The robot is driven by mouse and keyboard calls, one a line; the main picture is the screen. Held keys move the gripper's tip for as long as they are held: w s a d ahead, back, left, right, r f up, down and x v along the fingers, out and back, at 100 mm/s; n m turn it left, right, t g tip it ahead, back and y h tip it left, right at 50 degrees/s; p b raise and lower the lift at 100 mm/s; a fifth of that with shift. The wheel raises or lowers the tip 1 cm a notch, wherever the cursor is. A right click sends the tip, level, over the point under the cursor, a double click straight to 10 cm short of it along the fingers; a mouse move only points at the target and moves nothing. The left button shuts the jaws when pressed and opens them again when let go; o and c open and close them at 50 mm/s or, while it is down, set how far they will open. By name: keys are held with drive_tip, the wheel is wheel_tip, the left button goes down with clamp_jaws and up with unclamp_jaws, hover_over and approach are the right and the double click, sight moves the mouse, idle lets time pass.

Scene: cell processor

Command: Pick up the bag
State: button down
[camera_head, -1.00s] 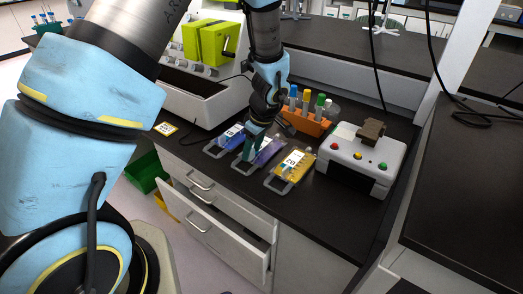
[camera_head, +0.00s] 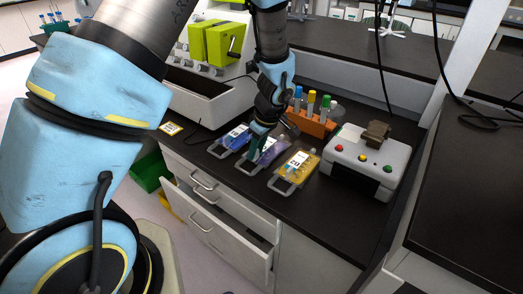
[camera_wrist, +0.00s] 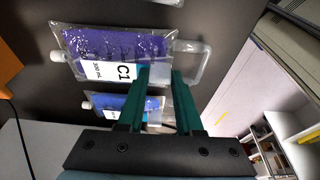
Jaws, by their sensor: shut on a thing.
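Three bags lie on the dark bench: a blue bag (camera_head: 236,137) at left, a purple bag (camera_head: 270,150) in the middle and a yellow bag (camera_head: 297,167) at right. Each has a grey handle loop at its near end. My gripper (camera_head: 256,152) points down at the near end of the purple bag. In the wrist view, its two green fingertips (camera_wrist: 161,72) are on the edge of the purple bag (camera_wrist: 115,45), beside its C1 label and near the handle. The fingers hide part of that edge. The blue bag (camera_wrist: 118,103) lies beside it, partly behind the fingers.
A white box with coloured buttons (camera_head: 367,160) stands right of the bags. An orange rack (camera_head: 312,123) with capped tubes is behind them. A white machine (camera_head: 200,100) stands at back left. A drawer (camera_head: 220,235) hangs open below the bench.

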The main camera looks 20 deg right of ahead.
wheel_tip(320, 180, up, 10)
drive_tip(key=b, duration=0.2)
drive_tip(key=c, duration=1.1)
unclamp_jaws()
clamp_jaws()
